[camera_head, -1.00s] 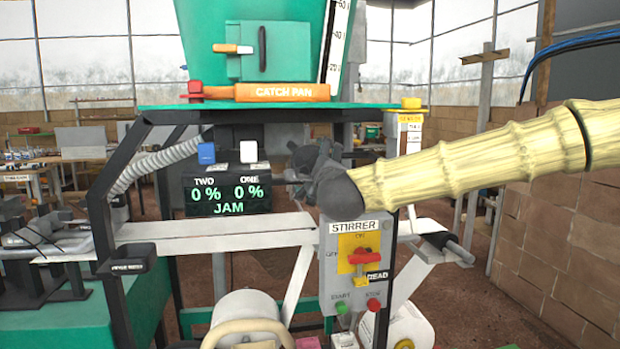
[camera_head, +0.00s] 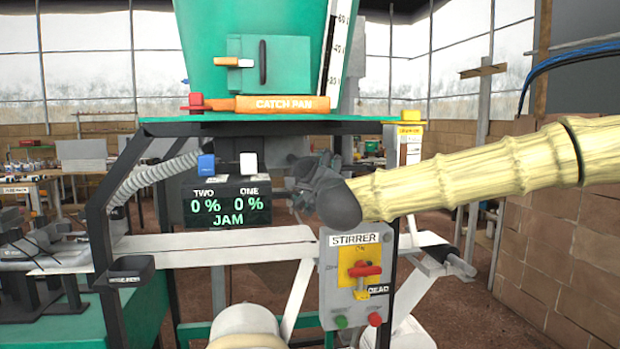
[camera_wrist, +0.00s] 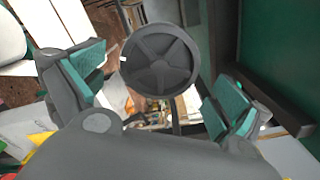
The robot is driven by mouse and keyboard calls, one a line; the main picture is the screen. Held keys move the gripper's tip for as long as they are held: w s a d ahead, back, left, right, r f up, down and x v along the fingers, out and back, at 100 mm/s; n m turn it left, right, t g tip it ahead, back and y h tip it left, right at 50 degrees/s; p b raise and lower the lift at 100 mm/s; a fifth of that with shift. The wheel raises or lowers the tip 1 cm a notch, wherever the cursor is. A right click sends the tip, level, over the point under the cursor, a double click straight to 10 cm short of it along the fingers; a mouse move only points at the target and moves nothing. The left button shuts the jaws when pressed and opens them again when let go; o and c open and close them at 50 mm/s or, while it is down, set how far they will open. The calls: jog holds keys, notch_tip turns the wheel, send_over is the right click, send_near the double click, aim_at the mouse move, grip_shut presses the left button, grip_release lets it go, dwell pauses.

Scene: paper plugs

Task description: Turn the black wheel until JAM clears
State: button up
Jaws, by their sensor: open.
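The black wheel (camera_wrist: 160,60) shows in the wrist view as a round dark disc with spokes and a small white mark on its left rim. My gripper (camera_wrist: 157,90) is open, with its teal-padded fingers apart to the left and right of the wheel. I cannot tell whether either finger touches it. In the head view my gripper (camera_head: 303,172) is at the right of the display, and the wheel cannot be made out there. The dark display (camera_head: 228,203) reads TWO 0 %, ONE 0 % and JAM in green.
The STIRRER box (camera_head: 355,280) with a red switch stands just below my gripper. A green shelf (camera_head: 290,126) with the orange CATCH PAN (camera_head: 288,104) is above. A dark frame post (camera_head: 97,215) stands left.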

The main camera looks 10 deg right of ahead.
aim_at(309, 175)
jog(key=shift+w, duration=1.4)
jog(key=shift+c, duration=0.4)
jog(key=c, duration=0.8)
jog(key=shift+r+n+p, duration=0.1)
jog(key=shift+n+p, duration=0.75)
jog(key=shift+n, duration=0.25)
jog(key=n+p, duration=0.2)
jog(key=n, duration=0.1)
jog(key=shift+n, duration=0.4)
jog(key=shift+f, duration=0.2)
jog(key=o, duration=0.9)
